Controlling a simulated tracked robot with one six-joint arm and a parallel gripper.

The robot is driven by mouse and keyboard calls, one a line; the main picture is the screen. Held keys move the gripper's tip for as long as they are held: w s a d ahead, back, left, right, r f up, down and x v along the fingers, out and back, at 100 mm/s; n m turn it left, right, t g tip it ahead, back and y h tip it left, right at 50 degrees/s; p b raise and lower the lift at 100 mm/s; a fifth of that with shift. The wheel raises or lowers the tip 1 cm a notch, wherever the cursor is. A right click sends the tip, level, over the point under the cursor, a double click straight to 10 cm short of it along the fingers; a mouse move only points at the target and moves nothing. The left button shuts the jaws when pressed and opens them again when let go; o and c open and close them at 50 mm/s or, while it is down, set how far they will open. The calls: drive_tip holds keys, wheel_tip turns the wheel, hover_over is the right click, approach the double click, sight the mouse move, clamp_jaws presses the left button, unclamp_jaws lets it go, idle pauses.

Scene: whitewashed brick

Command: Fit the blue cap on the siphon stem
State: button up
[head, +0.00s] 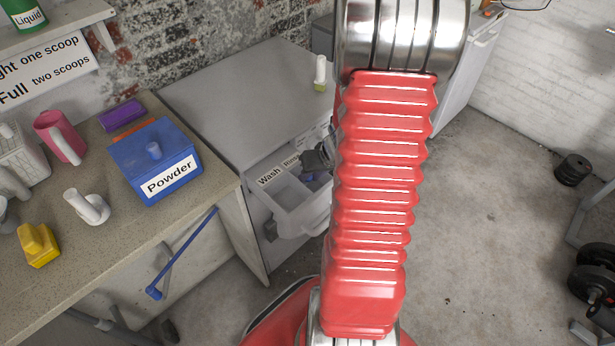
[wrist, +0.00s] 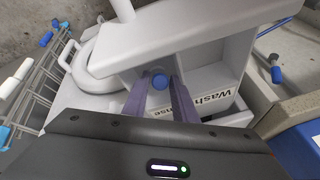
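The blue cap (wrist: 160,80) shows as a small round blue end between my fingertips in the wrist view. My gripper (wrist: 160,86) appears shut on it, one dark finger on each side, over the open drawer (wrist: 180,32) with its pale compartments. In the head view my gripper (head: 325,152) is at the drawer (head: 297,217), partly behind my red arm, and the cap cannot be made out clearly. The siphon stem cannot be told apart in either view; the cap and fingers cover that spot. Whether the cap touches a stem cannot be told.
A counter (head: 110,235) at left holds a blue powder box (head: 152,160), a pink jug (head: 60,137), a yellow block (head: 38,245) and a white piece (head: 87,206). A white bottle (head: 320,72) stands on the machine top (head: 240,100). The floor at right is clear near me; weights (head: 573,170) lie beyond.

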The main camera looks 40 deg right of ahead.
sight(310, 178)
drive_tip(key=shift+c, duration=0.5)
clamp_jaws()
drive_tip(key=shift+r, duration=0.2)
wheel_tip(310, 178, up, 10)
drive_tip(key=shift+f, duration=0.15)
idle(0.5)
idle(0.5)
